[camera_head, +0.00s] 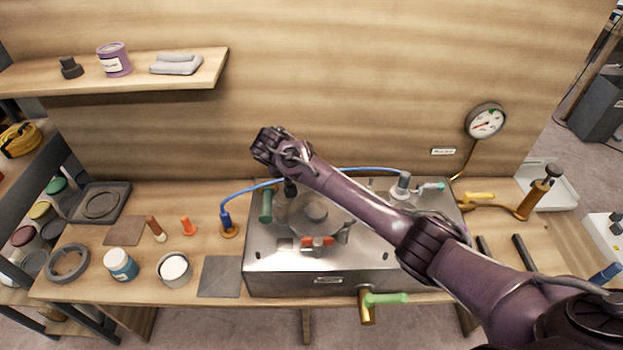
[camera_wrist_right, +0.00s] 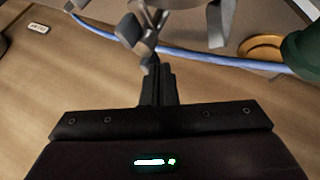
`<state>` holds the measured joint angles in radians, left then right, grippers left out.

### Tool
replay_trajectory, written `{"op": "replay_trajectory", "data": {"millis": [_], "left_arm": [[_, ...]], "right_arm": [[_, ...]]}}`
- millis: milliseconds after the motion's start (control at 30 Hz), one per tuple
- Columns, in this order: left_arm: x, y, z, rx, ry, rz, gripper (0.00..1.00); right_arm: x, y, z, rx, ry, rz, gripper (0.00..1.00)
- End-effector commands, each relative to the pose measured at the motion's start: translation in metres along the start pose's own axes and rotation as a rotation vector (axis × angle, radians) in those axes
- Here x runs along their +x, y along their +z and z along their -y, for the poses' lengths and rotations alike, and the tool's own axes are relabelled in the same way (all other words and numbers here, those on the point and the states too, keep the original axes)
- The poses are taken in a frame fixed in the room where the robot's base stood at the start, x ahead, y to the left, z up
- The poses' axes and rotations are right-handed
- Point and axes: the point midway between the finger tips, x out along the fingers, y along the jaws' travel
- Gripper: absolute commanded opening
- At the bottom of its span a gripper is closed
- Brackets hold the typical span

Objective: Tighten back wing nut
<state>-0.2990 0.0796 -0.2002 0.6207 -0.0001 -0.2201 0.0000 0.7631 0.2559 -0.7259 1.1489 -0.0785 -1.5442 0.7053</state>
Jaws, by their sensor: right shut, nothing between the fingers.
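My right arm crosses the head view from the lower right, over a brushed-metal box (camera_head: 260,262) with a round lid (camera_head: 315,212). Its gripper (camera_head: 290,187) points down at the back left of the lid, largely hidden by my wrist. In the right wrist view the black fingers (camera_wrist_right: 157,82) are closed together and hold nothing. A grey winged metal part (camera_wrist_right: 142,32), which looks like the back wing nut, is just beyond the fingertips. I cannot tell whether they touch. A grey winged part (camera_head: 343,233) stands at the lid's right front. My left gripper is not in view.
A blue hose (camera_head: 245,192) runs behind the lid, close to my right gripper; it also shows in the right wrist view (camera_wrist_right: 200,54). A green handle (camera_head: 266,205) is left of the lid.

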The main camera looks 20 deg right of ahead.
Motion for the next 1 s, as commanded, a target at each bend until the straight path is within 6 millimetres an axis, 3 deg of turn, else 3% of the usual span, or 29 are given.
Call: {"op": "replay_trajectory", "data": {"millis": [133, 1000], "left_arm": [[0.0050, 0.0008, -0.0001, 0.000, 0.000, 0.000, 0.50], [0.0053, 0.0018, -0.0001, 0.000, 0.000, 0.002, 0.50]], "right_arm": [[0.0032, -0.0032, -0.0003, 0.091, 0.050, 0.049, 0.00], [0.0073, -0.0098, -0.0039, 0.081, 0.043, 0.043, 0.00]]}}
